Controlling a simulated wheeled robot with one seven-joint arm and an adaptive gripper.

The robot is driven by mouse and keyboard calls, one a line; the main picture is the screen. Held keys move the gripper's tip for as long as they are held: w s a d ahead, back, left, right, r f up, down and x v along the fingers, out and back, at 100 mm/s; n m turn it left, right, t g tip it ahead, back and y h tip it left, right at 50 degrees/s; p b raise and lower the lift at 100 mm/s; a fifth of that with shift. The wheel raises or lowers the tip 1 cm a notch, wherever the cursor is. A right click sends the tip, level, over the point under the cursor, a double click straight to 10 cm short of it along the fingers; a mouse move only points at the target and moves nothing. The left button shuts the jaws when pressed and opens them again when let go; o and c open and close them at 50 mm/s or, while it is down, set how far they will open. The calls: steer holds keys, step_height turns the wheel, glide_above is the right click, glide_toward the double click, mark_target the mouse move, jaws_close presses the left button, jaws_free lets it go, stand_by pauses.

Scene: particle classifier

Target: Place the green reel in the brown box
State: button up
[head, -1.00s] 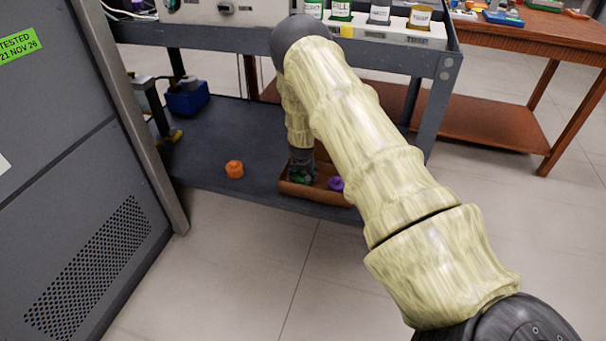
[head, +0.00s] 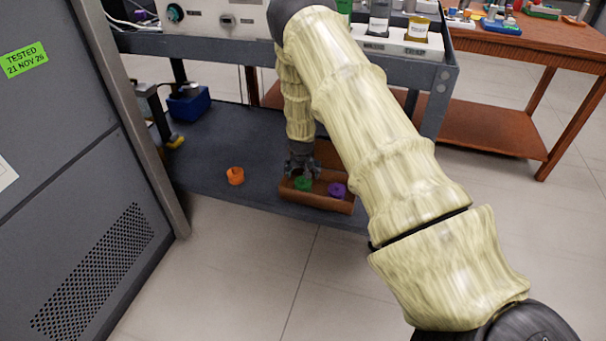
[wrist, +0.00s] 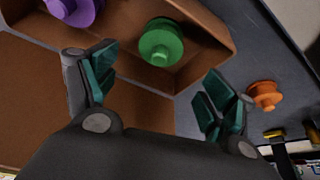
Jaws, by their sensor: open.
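The green reel (head: 303,184) lies inside the brown box (head: 318,202) on the cart's lower shelf. In the wrist view the green reel (wrist: 161,42) sits on the floor of the brown box (wrist: 215,24), near its wall. My gripper (head: 303,170) is just above and behind the reel. In the wrist view my gripper (wrist: 158,95) is open, its teal-padded fingers spread wide apart, with nothing between them. The reel is beyond the fingertips and looks clear of both.
A purple reel (head: 337,189) lies in the same box, to the right of the green one. An orange reel (head: 235,176) stands on the shelf (head: 215,150) left of the box. A blue bin (head: 188,104) is farther back. A grey cabinet (head: 85,190) stands at the left.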

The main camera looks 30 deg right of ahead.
steer(key=s+a+f+n+g, duration=0.1)
steer(key=s+a+f, duration=0.25)
steer(key=s, duration=0.45)
steer(key=s+a+f+n, duration=0.1)
steer(key=s+a+f, duration=0.2)
steer(key=s+a, duration=0.35)
steer(key=s+a+f+n+g, duration=0.1)
steer(key=s+a+f, duration=0.2)
steer(key=s, duration=0.7)
steer(key=s+a+n+y, duration=0.1)
steer(key=s+a, duration=0.3)
steer(key=s, duration=0.5)
steer(key=s+a+r+n+g, duration=0.1)
steer(key=s+a, duration=0.3)
steer(key=s, duration=0.4)
steer(key=s+a+n+y, duration=0.1)
steer(key=s+a, duration=0.4)
steer(key=s, duration=0.4)
steer(key=shift+s+r+n+g+y+p, duration=0.2)
steer(key=shift+s+n+g+y+p, duration=0.1)
steer(key=shift+g+p, duration=0.1)
